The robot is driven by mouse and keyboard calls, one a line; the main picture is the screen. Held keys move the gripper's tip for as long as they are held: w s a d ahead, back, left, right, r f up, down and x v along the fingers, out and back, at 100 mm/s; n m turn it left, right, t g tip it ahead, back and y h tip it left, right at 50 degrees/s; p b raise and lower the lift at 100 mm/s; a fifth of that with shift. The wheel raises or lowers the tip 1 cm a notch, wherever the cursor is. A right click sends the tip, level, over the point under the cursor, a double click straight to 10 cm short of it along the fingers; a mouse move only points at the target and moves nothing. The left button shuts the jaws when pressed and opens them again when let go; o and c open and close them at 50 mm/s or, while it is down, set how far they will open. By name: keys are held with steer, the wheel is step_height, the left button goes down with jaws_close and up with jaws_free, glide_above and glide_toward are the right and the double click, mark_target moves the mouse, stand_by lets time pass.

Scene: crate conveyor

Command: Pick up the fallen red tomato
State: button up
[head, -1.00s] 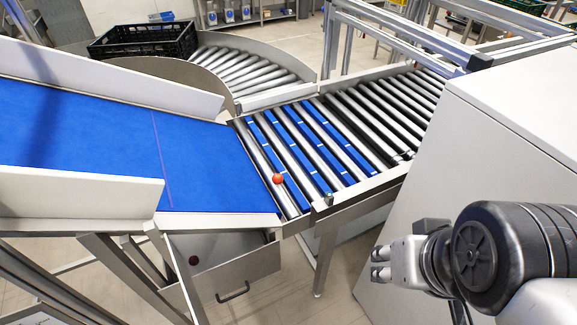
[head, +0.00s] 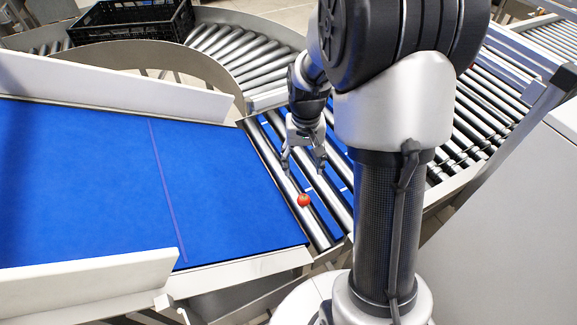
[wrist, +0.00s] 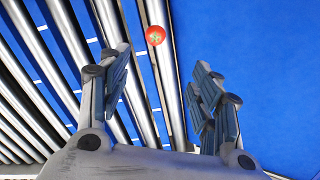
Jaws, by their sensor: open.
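The red tomato (head: 303,200) lies on the metal rollers near the end of the blue belt. In the wrist view the tomato (wrist: 155,36) rests on a roller beyond my fingertips, roughly between the lines of the two fingers. My gripper (head: 304,170) is open and empty above the rollers, fingers pointing down, a little behind the tomato in the head view. My gripper's spread fingers also show in the wrist view (wrist: 160,75). Nothing touches the tomato except the rollers beneath it.
The blue belt (head: 90,190) with pale side walls (head: 85,285) lies to the left. The roller conveyor (head: 482,120) runs on to the right, partly hidden by my arm. A black crate (head: 130,22) stands on the curved rollers at the back left.

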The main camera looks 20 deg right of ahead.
steer(key=b, duration=0.2)
glide_above(304, 197)
steer(key=f, duration=1.1)
steer(key=shift+s+a+f, duration=0.15)
steer(key=shift+a, duration=0.25)
steer(key=shift+w+d+f+b, duration=0.15)
steer(key=shift+f+b, duration=0.35)
steer(key=shift+f, duration=1.05)
steer(key=shift+w+d+f+b, duration=0.15)
steer(key=shift+f+b, duration=0.3)
steer(key=shift+f, duration=1.05)
steer(key=shift+s, duration=0.15)
steer(key=shift+c, duration=0.5)
steer(key=c, duration=1)
